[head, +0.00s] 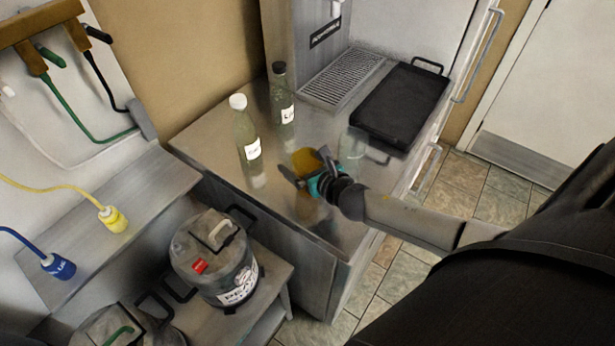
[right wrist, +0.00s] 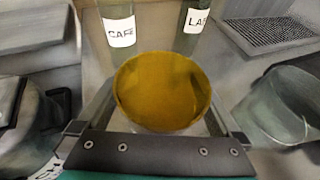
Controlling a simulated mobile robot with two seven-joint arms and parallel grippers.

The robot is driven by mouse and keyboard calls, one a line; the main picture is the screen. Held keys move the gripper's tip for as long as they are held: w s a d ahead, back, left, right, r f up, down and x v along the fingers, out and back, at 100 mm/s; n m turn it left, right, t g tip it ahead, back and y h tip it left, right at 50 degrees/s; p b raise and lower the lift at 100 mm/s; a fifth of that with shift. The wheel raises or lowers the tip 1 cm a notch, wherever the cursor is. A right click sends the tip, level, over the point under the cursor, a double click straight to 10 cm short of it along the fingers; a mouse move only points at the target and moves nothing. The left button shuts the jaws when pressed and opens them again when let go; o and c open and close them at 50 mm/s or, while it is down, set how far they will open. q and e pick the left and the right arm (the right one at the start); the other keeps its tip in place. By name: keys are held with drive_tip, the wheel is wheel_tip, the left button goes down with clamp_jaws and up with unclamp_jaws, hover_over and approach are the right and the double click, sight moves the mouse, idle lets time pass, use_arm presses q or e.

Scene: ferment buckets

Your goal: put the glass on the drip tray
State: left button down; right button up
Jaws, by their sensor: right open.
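A glass of amber liquid (head: 305,160) stands on the steel counter; in the right wrist view it (right wrist: 162,92) fills the middle. My right gripper (head: 300,181) is open, with its fingers (right wrist: 158,128) on either side of the glass. I cannot tell whether they touch it. The gripper hides part of the glass in the head view. The slotted drip tray (head: 342,77) lies at the back of the counter and appears empty; it also shows in the right wrist view (right wrist: 268,32). My left gripper is not in view.
A clear, empty-looking vessel (head: 353,147) stands right of the gripper. Two labelled bottles, one white-capped (head: 246,137) and one dark-capped (head: 281,100), stand left of and behind the glass. A black tray (head: 400,104) lies right of the drip tray. A bucket (head: 215,262) stands lower left.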

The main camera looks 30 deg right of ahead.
drive_tip(key=shift+w, duration=0.1)
drive_tip(key=c, duration=1.3)
